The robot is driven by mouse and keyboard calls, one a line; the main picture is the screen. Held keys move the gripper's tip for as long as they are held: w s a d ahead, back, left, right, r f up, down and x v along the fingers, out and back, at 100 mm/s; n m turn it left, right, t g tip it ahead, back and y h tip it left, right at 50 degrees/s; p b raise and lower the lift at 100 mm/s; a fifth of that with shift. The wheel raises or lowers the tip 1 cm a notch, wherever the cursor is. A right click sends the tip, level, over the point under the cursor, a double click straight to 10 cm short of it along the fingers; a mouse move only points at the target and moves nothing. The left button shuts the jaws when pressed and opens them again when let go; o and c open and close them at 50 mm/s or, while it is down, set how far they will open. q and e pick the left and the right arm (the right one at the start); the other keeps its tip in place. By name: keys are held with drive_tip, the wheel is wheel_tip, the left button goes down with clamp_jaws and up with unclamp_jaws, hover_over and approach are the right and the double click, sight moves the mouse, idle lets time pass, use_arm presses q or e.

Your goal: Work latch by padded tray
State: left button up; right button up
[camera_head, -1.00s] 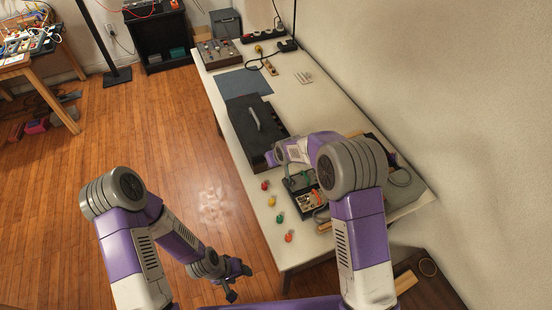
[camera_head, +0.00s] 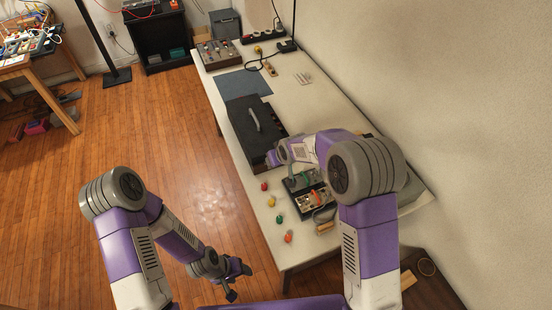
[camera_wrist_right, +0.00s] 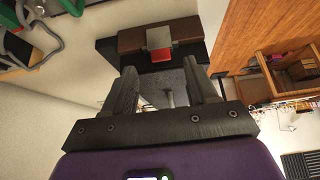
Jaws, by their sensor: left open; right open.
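A dark case (camera_head: 247,118) with a grey handle lies on the white table. In the right wrist view, a latch with a metal plate and red tab (camera_wrist_right: 161,50) sits on a brown band of a dark body (camera_wrist_right: 112,53). My right gripper (camera_wrist_right: 163,88) is open, its fingers pointing toward the latch and apart from it. In the head view my arm largely hides this gripper beside the case's near end. A dark tray (camera_head: 312,200) with small parts stands near; I cannot tell whether it is padded. My left gripper (camera_head: 240,283) is open and empty over the floor.
Several coloured knobs (camera_head: 271,201) lie along the table's left edge. A blue-grey mat (camera_head: 244,83), a control box (camera_head: 219,54) and a power strip (camera_head: 265,35) are farther back. The wall bounds the table on the right.

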drive_tip(key=v, duration=0.2)
drive_tip(key=shift+s+d+r, duration=0.1)
drive_tip(key=shift+s+r, duration=0.15)
drive_tip(key=shift+r, duration=0.05)
